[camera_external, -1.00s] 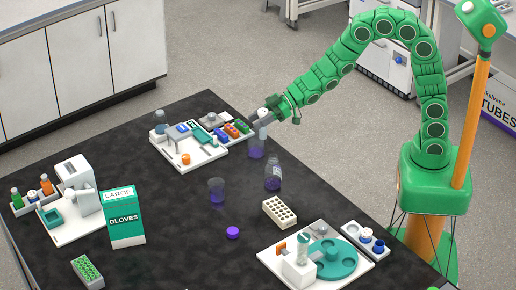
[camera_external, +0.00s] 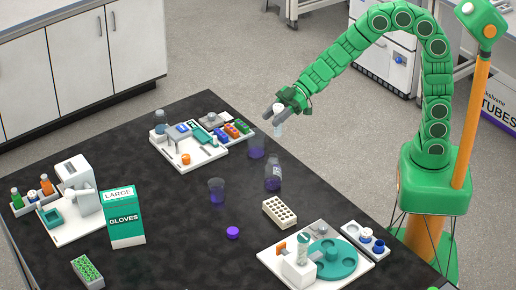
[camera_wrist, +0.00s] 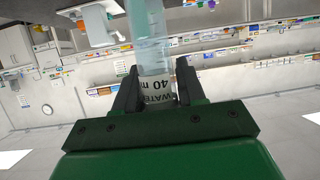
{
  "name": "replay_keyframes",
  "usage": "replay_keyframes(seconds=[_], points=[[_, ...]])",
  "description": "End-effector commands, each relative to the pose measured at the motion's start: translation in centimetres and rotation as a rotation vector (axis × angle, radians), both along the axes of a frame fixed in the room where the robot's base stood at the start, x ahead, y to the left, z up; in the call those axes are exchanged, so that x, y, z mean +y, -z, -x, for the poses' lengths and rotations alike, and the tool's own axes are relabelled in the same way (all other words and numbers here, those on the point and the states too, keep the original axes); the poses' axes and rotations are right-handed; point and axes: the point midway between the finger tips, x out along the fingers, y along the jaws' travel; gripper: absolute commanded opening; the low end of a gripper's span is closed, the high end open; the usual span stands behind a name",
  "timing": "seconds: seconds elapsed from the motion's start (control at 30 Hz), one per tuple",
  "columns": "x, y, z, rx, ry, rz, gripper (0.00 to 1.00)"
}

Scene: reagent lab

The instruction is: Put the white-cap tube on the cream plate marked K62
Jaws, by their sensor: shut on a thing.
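My gripper (camera_external: 276,114) is shut on a clear tube with a white cap (camera_external: 278,122), held above the far right edge of the dark bench. In the wrist view the tube (camera_wrist: 150,40) stands between my jaws (camera_wrist: 152,88); its white label reads "WATER 40" and part of a unit, upside down. I cannot make out a K62 mark in any view, so I cannot tell which surface is the cream plate.
Glass vessels with purple liquid (camera_external: 273,181) (camera_external: 217,194) stand below my gripper. A cream rack with holes (camera_external: 279,212), a purple cap (camera_external: 232,232) and a glove box (camera_external: 124,218) are on the bench. White trays with equipment (camera_external: 212,155) (camera_external: 350,274) hold the back and front right.

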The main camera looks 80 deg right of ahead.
Motion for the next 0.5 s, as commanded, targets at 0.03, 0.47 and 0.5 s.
replay_keyframes(seconds=[0.03,0.47,0.5], points=[[0.6,0.0,0.7,0.000,-0.025,0.004,0.12],[6.2,1.0,10.2,0.002,-0.324,0.002,0.12],[6.5,1.2,10.9,0.002,-0.344,0.003,0.12]])
